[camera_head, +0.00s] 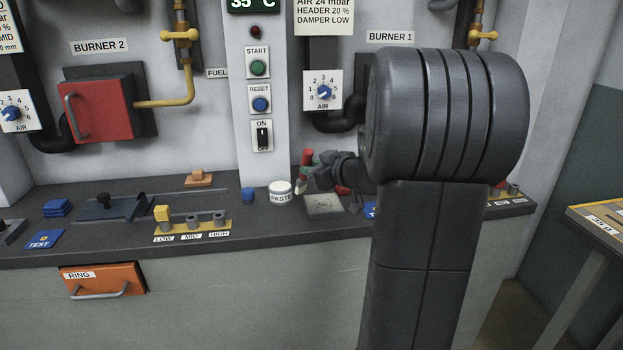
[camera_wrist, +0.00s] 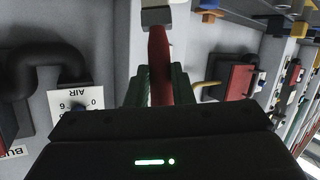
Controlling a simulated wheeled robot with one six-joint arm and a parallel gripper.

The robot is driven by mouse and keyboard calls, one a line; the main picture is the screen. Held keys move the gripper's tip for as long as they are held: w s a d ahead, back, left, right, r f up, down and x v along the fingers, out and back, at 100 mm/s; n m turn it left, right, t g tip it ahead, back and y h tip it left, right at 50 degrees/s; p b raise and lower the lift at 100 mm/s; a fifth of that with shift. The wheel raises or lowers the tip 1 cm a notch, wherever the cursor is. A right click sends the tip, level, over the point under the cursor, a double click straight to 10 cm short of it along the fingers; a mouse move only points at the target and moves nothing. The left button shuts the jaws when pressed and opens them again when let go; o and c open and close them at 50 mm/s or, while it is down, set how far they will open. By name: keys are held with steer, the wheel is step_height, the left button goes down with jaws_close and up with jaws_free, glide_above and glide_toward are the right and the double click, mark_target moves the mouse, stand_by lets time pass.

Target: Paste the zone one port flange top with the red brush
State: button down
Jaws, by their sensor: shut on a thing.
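My gripper (camera_head: 311,170) is over the bench, left of my large dark arm link in the head view. In the wrist view my gripper (camera_wrist: 160,88) is shut on the red brush (camera_wrist: 160,62), with its dark green fingers on both sides of the handle. The brush also shows in the head view (camera_head: 306,157), roughly upright with its pale tip (camera_head: 300,188) down, beside the white PASTE pot (camera_head: 281,193). I cannot tell whether the tip touches anything. I cannot pick out the zone one port flange. My arm hides most of the area under the BURNER 1 sign (camera_head: 390,37).
A grey plate (camera_head: 323,207) lies right of the pot and a small blue piece (camera_head: 248,196) left of it. A yellow LOW/MID/HIGH holder (camera_head: 190,228) is near the front edge. The red BURNER 2 box (camera_head: 102,108) and pipes stick out from the wall.

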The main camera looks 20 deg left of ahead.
mark_target(313, 152)
steer(key=shift+r+p, duration=0.85)
steer(key=shift+r, duration=2.55)
